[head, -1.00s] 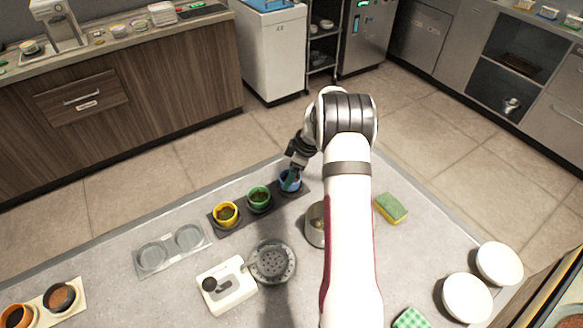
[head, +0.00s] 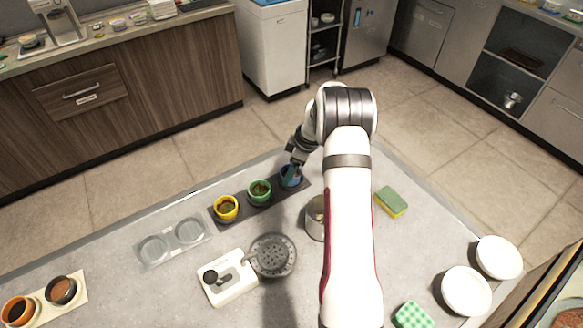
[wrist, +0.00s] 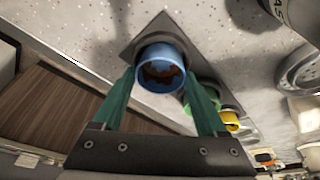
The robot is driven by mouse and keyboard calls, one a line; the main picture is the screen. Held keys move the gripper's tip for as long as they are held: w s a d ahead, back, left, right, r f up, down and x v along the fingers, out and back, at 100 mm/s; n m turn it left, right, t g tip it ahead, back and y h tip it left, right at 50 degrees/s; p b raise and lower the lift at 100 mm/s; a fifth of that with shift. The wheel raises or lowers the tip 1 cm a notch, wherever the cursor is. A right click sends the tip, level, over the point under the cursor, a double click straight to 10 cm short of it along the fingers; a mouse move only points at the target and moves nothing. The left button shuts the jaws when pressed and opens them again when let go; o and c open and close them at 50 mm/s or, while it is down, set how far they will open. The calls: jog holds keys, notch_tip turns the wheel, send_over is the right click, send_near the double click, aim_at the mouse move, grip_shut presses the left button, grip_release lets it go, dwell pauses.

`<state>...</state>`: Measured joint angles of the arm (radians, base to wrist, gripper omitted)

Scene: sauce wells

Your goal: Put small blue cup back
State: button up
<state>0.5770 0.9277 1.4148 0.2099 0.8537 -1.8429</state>
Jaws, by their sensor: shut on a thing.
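The small blue cup (head: 291,178) stands upright at the right end of a dark tray (head: 275,200), in the head view. It has a dark brown content, seen in the wrist view (wrist: 160,77). My gripper (head: 292,167) reaches down to it from above. Its two green fingers lie on either side of the cup in the wrist view, shut on it. The cup appears in or just over the tray's end place; its base is hidden, so I cannot tell if it is fully seated. A green cup (head: 259,191) and a yellow cup (head: 226,208) stand in the same tray.
A metal pot (head: 315,219) stands right of the tray, partly behind my arm. A round perforated dish (head: 273,256) and a white device (head: 228,279) lie in front. A clear two-well tray (head: 171,242) is at left, a sponge (head: 391,202) at right.

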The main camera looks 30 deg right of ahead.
jog(key=shift+f, duration=0.25)
jog(key=o, duration=1.3)
jog(key=shift+r, duration=4.05)
